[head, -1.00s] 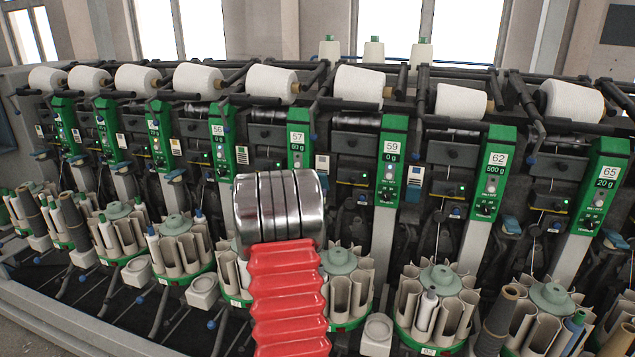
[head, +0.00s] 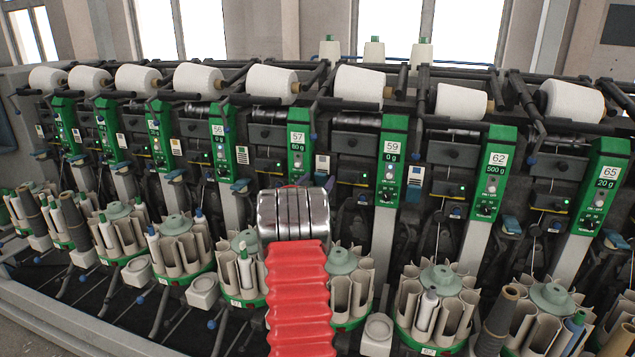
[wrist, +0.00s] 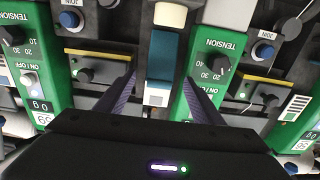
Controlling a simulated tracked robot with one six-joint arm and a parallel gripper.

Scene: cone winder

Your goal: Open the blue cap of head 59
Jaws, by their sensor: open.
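Head 59 (head: 390,160) has a green panel showing 0 g, right of centre in the head view. In the wrist view a blue cap (wrist: 165,55) on a pale housing sits between two green panels. The left panel (wrist: 30,70) shows a number that looks like 59, seen upside down. My gripper (wrist: 160,80) is open, its two dark fingers apart on either side of the cap, with no visible contact. Their distance to the cap is hard to judge.
Green panels of heads 57 (head: 298,155) and 62 (head: 492,170) flank head 59. Another blue cap (head: 413,192) is right of the 59 panel. Bobbin magazines (head: 435,310) stand below, and white yarn cones (head: 462,99) lie above. Black knobs (wrist: 220,63) are close to the right finger.

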